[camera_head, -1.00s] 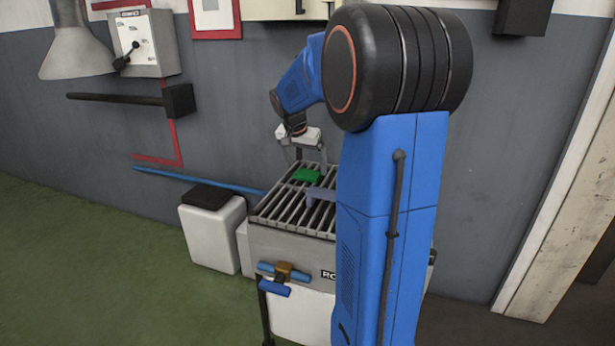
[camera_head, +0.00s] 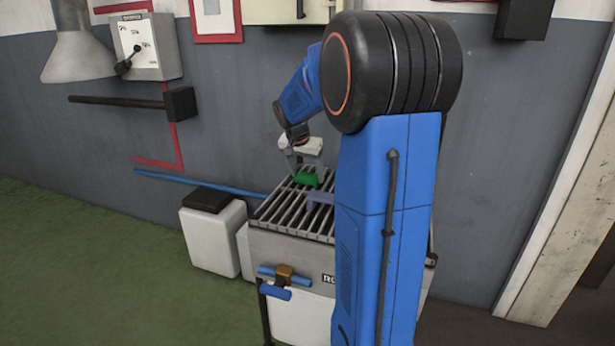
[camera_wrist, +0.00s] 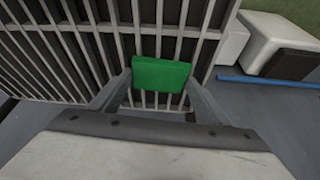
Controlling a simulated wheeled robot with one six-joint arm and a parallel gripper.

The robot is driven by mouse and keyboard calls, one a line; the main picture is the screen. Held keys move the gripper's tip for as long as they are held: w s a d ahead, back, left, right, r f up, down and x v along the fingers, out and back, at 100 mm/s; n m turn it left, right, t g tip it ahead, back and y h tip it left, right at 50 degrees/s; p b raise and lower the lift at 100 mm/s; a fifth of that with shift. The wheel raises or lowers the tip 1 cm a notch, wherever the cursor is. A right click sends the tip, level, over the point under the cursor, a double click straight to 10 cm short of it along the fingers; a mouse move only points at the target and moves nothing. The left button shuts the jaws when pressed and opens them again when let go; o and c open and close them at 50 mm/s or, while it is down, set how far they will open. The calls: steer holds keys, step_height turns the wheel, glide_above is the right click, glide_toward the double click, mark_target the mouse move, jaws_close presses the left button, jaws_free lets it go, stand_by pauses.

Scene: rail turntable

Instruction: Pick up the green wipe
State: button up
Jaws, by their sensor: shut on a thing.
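The green wipe (camera_head: 307,178) is a small green cloth at the slatted top (camera_head: 277,211) of the grey unit. In the wrist view the wipe (camera_wrist: 161,75) lies between the two fingers, over the slats. My gripper (camera_wrist: 155,90) is shut on it, one finger at each side. In the head view my gripper (camera_head: 306,168) reaches down from the blue arm to the wipe. I cannot tell whether the wipe is clear of the slats.
A purple-grey piece (camera_head: 320,198) is on the slats close to the wipe. A white bin with a black lid (camera_head: 212,235) stands left of the unit. A blue bar (camera_head: 195,181) runs along the wall behind. Green floor at left is clear.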

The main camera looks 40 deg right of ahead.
mark_target(307, 177)
step_height(307, 177, up, 10)
stand_by(0.5)
steer(key=shift+o, duration=0.7)
